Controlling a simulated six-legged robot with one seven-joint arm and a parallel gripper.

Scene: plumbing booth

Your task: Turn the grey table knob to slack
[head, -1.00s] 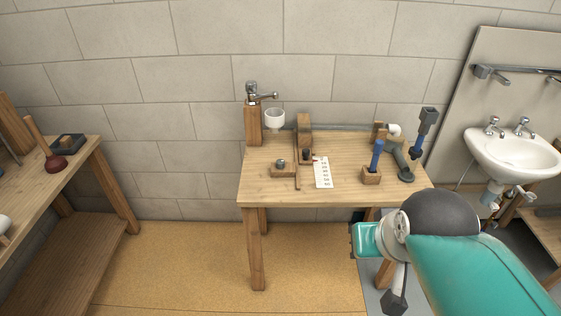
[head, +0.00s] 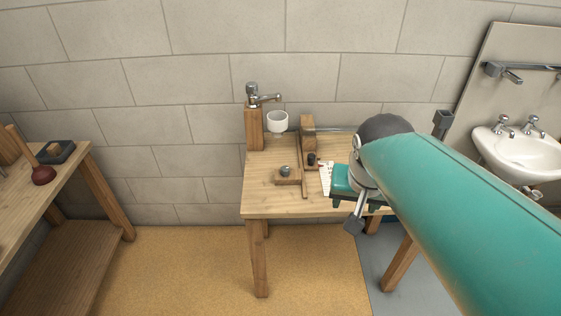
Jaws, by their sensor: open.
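A grey round knob (head: 285,170) sits on a small wooden block (head: 287,181) on the wooden table (head: 262,201), left of the table's middle. My gripper (head: 338,190) is over the right half of the table, to the right of the knob and apart from it. Its jaws are open, and I see nothing held in them. The arm and gripper hide most of the table's right side. The knob is too small for me to read its setting.
A thin wooden strip (head: 304,188) and a dark red-marked piece (head: 312,159) lie between knob and gripper. A white paper (head: 325,178) is partly hidden by my gripper. A tap on a wooden post (head: 254,129) and a white cup (head: 277,121) stand behind. The floor in front is clear.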

